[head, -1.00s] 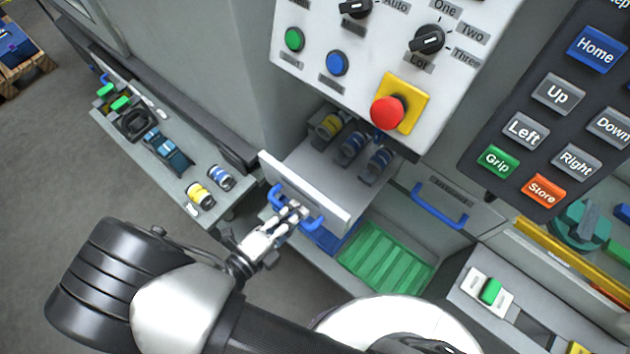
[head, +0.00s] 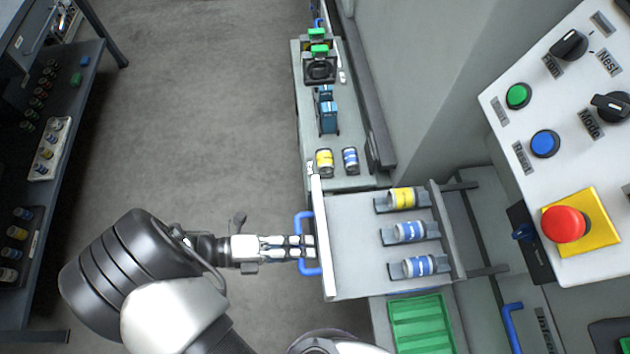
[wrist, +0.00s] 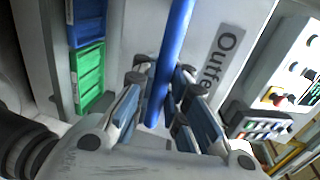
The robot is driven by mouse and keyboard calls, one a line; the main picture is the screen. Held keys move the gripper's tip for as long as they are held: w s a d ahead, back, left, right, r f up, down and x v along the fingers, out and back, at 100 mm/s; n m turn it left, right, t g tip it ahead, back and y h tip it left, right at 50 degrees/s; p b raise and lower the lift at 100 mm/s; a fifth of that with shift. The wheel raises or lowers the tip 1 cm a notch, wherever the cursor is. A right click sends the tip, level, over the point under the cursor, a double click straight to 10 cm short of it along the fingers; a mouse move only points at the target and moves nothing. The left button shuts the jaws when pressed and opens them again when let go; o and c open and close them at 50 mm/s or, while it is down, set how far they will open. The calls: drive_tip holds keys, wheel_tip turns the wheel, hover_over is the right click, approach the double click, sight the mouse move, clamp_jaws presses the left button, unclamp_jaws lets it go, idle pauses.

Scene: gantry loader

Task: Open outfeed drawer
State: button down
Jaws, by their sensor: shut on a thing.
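The outfeed drawer (head: 350,255) stands pulled out from the machine in the head view, with its rails showing behind it. One yellow can (head: 403,197) and two blue-and-white cans (head: 411,231) lie in holders inside it. Its blue handle (head: 301,226) is on the front face. My gripper (head: 306,247) is shut on the handle. In the wrist view the blue handle (wrist: 174,50) runs between my fingers (wrist: 163,105), and the drawer's label (wrist: 222,65) is partly readable.
A green bin (head: 420,322) sits below the drawer. A side bench (head: 343,182) with two cans and tools stands behind the drawer. A control panel (head: 560,120) with a red stop button is at right. A dark rack (head: 60,200) is at far left; the floor between is clear.

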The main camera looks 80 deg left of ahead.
drive_tip(key=shift+s+a+r, duration=0.1)
drive_tip(key=shift+s+r, duration=0.05)
drive_tip(key=shift+r, duration=0.05)
drive_tip(key=c, duration=2.2)
unclamp_jaws()
drive_tip(key=o, duration=0.6)
drive_tip(key=shift+f, duration=0.1)
drive_tip(key=d+v, duration=0.1)
drive_tip(key=v, duration=1.1)
drive_tip(key=shift+a, duration=0.4)
